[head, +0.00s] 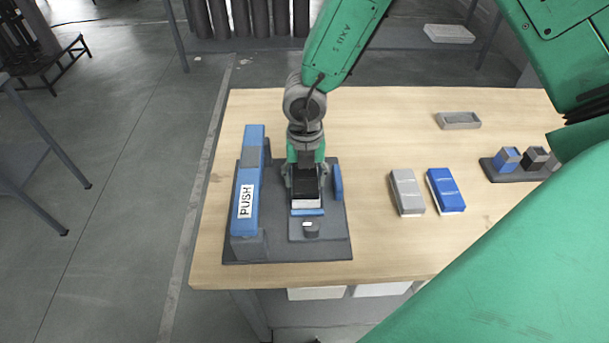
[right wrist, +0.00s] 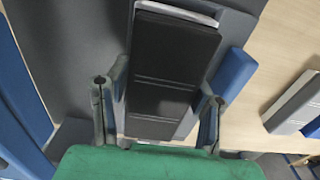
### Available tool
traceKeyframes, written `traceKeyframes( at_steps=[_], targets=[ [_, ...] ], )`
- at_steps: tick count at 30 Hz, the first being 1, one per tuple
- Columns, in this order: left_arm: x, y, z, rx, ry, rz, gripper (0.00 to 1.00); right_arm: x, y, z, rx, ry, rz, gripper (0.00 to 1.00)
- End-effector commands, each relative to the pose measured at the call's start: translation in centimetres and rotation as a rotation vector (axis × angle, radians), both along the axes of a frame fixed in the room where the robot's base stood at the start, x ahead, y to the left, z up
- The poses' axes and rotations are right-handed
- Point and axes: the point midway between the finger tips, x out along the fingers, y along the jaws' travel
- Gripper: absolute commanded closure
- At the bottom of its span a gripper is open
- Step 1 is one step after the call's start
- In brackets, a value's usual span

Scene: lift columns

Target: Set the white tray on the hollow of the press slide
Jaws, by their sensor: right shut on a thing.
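The white tray (head: 306,204) holds black contents (right wrist: 162,70) and lies lengthwise within the press (head: 336,246), a dark grey base. My right gripper (head: 306,182) points down over the tray, with one finger at each long side. It is shut on the tray, which also shows between the fingers in the right wrist view (right wrist: 177,11). A blue edge of the press slide (head: 307,212) shows just beyond the tray's near end. The hollow is hidden under the tray and gripper. I cannot tell whether the tray rests in it or hangs slightly above. My left gripper is out of view.
A blue bar marked PUSH (head: 246,195) stands left of the tray, and a short blue rail (head: 337,183) right. Grey (head: 407,192) and blue (head: 445,191) blocks, a grey tray (head: 459,121) and a small holder (head: 515,174) lie right.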

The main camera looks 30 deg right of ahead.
Motion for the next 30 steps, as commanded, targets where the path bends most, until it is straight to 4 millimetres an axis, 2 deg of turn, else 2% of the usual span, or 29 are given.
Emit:
traceKeyframes(
  at_steps=[12, 13, 14, 15, 21, 23, 30],
  targets=[
    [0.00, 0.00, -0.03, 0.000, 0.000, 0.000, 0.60, 0.01, -0.06, -0.13, 0.000, 0.000, 0.000, 0.80],
    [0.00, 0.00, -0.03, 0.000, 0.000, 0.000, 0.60, 0.01, -0.06, -0.13, 0.000, 0.000, 0.000, 0.41],
    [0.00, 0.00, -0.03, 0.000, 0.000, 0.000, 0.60, 0.01, -0.06, -0.13, 0.000, 0.000, 0.000, 0.30],
    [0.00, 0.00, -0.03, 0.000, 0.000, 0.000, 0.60, 0.01, -0.06, -0.14, 0.000, 0.000, 0.000, 0.27],
    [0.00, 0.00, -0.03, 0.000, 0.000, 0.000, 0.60, -0.01, -0.07, -0.14, 0.000, 0.000, 0.000, 0.27],
    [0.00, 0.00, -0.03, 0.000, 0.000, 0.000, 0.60, -0.02, -0.07, -0.16, 0.000, 0.001, 0.000, 0.13],
    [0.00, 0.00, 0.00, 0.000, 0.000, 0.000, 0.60, -0.05, -0.10, -0.12, 0.000, 0.001, 0.000, 0.13]
  ],
)
